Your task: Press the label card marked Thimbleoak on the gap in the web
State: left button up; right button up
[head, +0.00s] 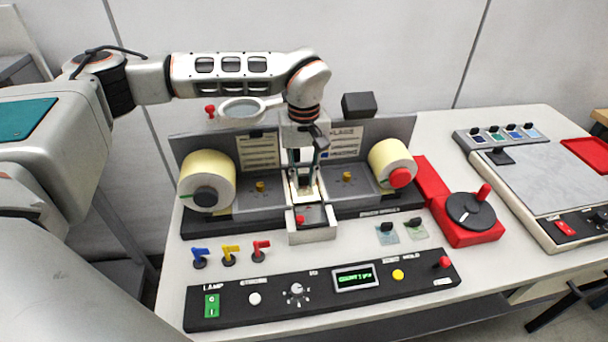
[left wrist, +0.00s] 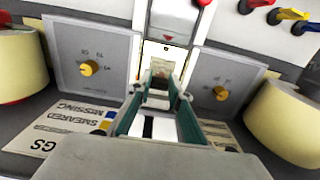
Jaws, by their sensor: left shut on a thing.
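My left gripper (head: 303,183) reaches down over the middle of the rewinder, between its two rolls, and is shut on a small card, likely a label card. In the left wrist view the fingertips (left wrist: 159,86) close around it, and the pale card (left wrist: 161,68) shows just past them, over the light web strip (left wrist: 168,22). Its name cannot be read. The fingers hide most of the gap, and I cannot tell whether the card touches the web. Two more cards with black grips, a left one (head: 388,238) and a right one (head: 417,233), lie on the table. My right gripper is not in view.
A cream roll (head: 207,172) stands left and another roll (head: 389,157) right of the web. Small blue, yellow and red flags (head: 230,256) stand in front. A control panel (head: 322,290) lies along the front edge. A red crank unit (head: 468,220) stands at right.

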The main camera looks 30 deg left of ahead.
pick_arm(q)
jog(key=shift+f, duration=0.5)
dwell(1.2)
jog(key=shift+r, duration=4.3)
